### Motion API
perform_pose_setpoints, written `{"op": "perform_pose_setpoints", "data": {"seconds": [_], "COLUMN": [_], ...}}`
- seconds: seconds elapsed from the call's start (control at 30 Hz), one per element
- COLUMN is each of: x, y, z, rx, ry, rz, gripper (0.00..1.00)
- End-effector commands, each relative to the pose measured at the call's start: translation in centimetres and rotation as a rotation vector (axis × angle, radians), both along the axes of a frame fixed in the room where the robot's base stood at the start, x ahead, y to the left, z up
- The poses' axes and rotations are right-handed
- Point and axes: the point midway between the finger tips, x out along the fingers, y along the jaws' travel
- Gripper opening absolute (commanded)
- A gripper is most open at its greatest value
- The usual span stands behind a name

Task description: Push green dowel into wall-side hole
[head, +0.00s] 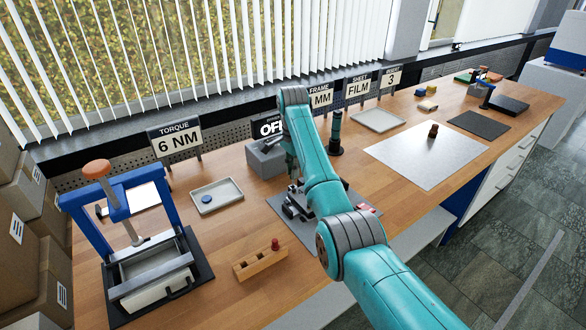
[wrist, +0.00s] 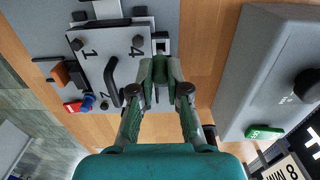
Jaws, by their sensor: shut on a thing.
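My gripper (wrist: 162,72) is shut, its fingertips close together around a small dark-green piece, which I take for the green dowel (wrist: 160,66). The dowel's lower end and the hole beneath it are hidden by the fingers. The fingertips are at the wall-side edge of a fixture with a pale plate (wrist: 116,62) marked with numbers, a black handle and dark corner knobs. In the head view the fixture (head: 290,208) is partly covered by my arm, and the gripper's tips are hard to make out there. I cannot tell how deep the dowel sits.
A grey box (wrist: 268,70) with a black knob and green button stands on the wall side. A wooden block (head: 258,264) holding a red peg stands front-left of the fixture. A blue-framed press (head: 118,205) is at left. A grey tray (head: 216,196) lies behind the block.

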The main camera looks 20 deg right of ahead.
Motion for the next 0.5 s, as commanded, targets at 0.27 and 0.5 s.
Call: {"op": "perform_pose_setpoints", "data": {"seconds": [0.27, 0.5], "x": [0.0, 0.0], "y": [0.0, 0.0], "z": [-0.6, -1.1], "rx": [0.000, 0.000], "ry": [0.000, 0.000], "rz": [0.000, 0.000], "gripper": [0.00, 0.00]}}
